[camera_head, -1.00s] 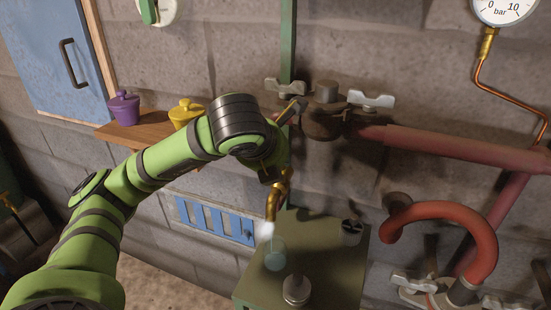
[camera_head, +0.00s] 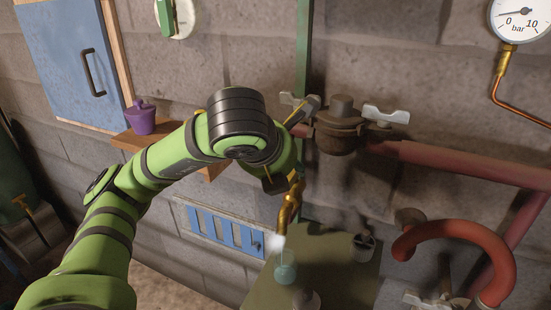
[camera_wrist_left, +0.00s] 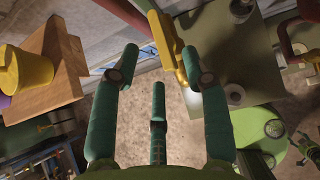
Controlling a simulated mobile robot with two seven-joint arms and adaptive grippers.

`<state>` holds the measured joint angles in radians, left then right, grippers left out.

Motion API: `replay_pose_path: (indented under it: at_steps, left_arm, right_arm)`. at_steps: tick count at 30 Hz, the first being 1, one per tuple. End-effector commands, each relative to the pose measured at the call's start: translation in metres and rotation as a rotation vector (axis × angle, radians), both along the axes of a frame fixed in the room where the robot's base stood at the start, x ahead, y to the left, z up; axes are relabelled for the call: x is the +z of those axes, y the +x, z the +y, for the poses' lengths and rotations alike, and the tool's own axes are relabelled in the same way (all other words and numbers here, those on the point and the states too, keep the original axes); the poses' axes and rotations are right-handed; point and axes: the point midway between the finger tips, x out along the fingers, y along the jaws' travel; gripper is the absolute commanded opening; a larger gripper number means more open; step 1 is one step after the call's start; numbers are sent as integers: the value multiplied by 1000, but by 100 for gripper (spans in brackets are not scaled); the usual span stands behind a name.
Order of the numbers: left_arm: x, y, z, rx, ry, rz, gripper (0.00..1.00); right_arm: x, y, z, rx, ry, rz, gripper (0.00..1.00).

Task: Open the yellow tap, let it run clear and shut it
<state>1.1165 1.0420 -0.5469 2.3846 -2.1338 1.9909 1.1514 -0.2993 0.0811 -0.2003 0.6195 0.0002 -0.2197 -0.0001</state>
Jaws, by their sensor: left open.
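The brass-yellow tap (camera_head: 289,205) points down over a green cabinet top (camera_head: 340,255). A whitish stream (camera_head: 278,242) shows under its mouth, above a small glass of pale blue-green liquid (camera_head: 286,272). In the left wrist view a long yellow part of the tap (camera_wrist_left: 179,50) stands beside the right-hand finger; I cannot tell if they touch. A white patch (camera_wrist_left: 193,103) shows below it.
A wooden shelf (camera_head: 128,138) holds a purple pot (camera_head: 141,117); a yellow pot (camera_wrist_left: 25,72) shows in the wrist view. A rusty valve (camera_head: 340,125) with grey wing handles and a red pipe (camera_head: 455,162) lie close right. A red bent hose (camera_head: 465,235) stands further right.

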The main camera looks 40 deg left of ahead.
Motion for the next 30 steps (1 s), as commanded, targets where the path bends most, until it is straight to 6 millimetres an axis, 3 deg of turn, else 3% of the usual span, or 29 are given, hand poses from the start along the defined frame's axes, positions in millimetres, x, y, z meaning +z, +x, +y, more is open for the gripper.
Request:
replay_pose_path:
  at_steps: [3, 15, 30]
  left_arm:
    - [16, -13, -3, -1, 6, -7, 46]
    - [43, -40, -12, -1, 3, -2, 46]
    - [48, -48, -13, 2, 1, 3, 46]
  right_arm:
    - [0, 0, 1, 0, 1, 0, 58]
    - [0, 0, 1, -1, 1, 0, 58]
    - [0, 0, 1, -1, 1, 0, 58]
